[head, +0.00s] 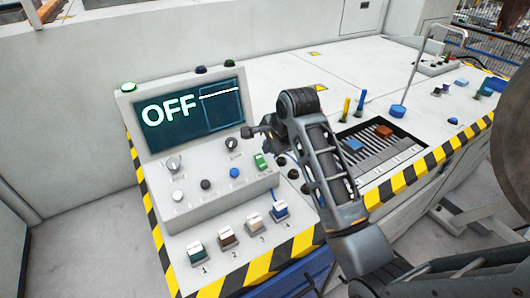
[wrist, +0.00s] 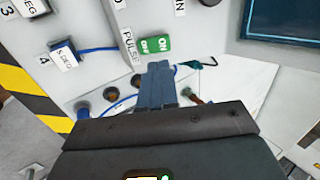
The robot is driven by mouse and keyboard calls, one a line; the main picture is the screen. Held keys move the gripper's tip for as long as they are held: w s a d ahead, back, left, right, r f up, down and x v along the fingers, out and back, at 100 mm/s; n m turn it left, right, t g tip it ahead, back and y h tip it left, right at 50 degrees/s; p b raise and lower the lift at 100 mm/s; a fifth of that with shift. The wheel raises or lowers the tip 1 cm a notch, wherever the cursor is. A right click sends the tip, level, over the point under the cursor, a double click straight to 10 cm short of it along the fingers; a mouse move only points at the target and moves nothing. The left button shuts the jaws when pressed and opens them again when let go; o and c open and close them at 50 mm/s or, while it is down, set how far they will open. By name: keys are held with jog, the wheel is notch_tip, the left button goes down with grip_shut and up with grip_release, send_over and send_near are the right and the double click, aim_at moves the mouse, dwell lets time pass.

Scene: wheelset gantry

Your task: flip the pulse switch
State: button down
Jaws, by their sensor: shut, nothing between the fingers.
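The pulse switch is a small green rocker (wrist: 155,45) beside a "PULSE" label (wrist: 130,45) in the wrist view. Its face carries white lettering that seems to read "ON". In the head view the green switch (head: 261,162) sits at the right end of the console's sloped panel. My gripper (wrist: 160,68) is shut and empty, with its fingertips just short of the switch in the wrist view. I cannot tell whether they touch it. In the head view my gripper (head: 250,132) is over the panel's right end, above the switch in the picture. The console screen (head: 190,112) reads "OFF".
Knobs (head: 173,163) and a blue button (head: 234,173) share the panel. Several numbered rocker switches (head: 228,237) line the lower ledge. A blue cable (wrist: 100,50) runs near the fingers.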

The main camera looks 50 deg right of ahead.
jog(key=v, duration=0.7)
jog(key=shift+a, duration=0.15)
dwell(0.3)
jog(key=s+a+f+n+t, duration=0.4)
jog(key=s+a+f+n, duration=0.7)
jog(key=s+a, duration=0.35)
jog(key=s+a+r+n+t, duration=0.1)
jog(key=s+a+r+n, duration=0.1)
jog(key=s, duration=0.5)
jog(key=s+a+r+n+t+y, duration=0.1)
jog(key=s+a+r+n+t, duration=0.1)
jog(key=s+r+n, duration=0.2)
jog(key=s+a+r+n+t+b, duration=0.1)
jog(key=s+a+r+n, duration=0.2)
jog(key=s, duration=0.7)
jog(key=shift+s+r+n+t+y, duration=0.25)
jog(key=shift+r+n+t+y, duration=0.25)
jog(key=shift+r, duration=0.4)
